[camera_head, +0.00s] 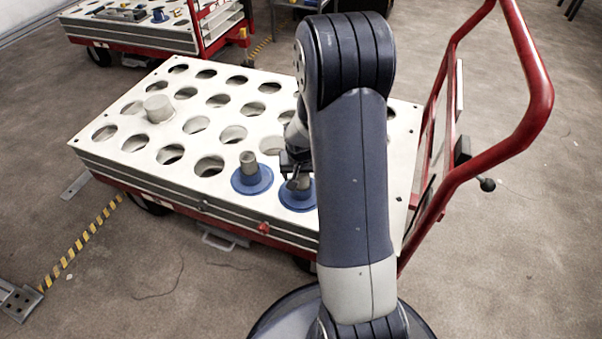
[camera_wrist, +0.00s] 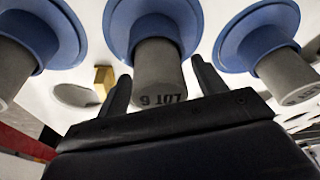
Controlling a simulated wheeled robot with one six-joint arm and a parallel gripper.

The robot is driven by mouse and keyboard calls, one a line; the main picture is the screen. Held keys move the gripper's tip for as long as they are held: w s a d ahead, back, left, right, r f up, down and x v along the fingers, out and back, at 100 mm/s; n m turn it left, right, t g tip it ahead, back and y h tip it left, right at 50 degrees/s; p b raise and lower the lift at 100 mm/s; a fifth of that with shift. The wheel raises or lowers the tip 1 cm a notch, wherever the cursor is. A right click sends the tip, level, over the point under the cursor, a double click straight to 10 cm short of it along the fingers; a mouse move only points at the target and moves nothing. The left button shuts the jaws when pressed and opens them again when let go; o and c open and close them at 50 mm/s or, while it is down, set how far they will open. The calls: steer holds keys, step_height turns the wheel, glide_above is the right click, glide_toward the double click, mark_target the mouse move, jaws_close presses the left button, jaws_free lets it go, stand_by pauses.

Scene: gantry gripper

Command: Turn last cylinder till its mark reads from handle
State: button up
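In the wrist view, a grey cylinder (camera_wrist: 158,72) with a blue flange (camera_wrist: 128,22) is between the two fingers of my gripper (camera_wrist: 163,88). The fingers are open, with a gap on both sides of it. Dark "LOT 6" lettering on its side faces the wrist camera and appears upside down. Two more such cylinders flank it, left (camera_wrist: 12,68) and right (camera_wrist: 285,78); the right one has partly visible lettering. In the head view, my gripper (camera_head: 296,168) is over a blue-flanged cylinder (camera_head: 297,201), partly hidden by my arm. Another blue-flanged cylinder (camera_head: 251,181) stands left of it.
The cart's white top (camera_head: 225,118) has rows of round holes, mostly empty. A pale plug (camera_head: 158,107) stands at the left. The cart's red handle (camera_head: 537,85) rises at the right. A second loaded cart (camera_head: 140,35) is at the back left.

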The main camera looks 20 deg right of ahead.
steer(key=c, duration=1.2)
steer(key=shift+r, duration=0.1)
steer(key=shift+r+p, duration=0.15)
steer(key=shift+p, duration=0.15)
steer(key=shift+n, duration=0.5)
steer(key=shift+n+y+p, duration=0.3)
steer(key=shift+n+p, duration=0.1)
steer(key=shift+n, duration=0.6)
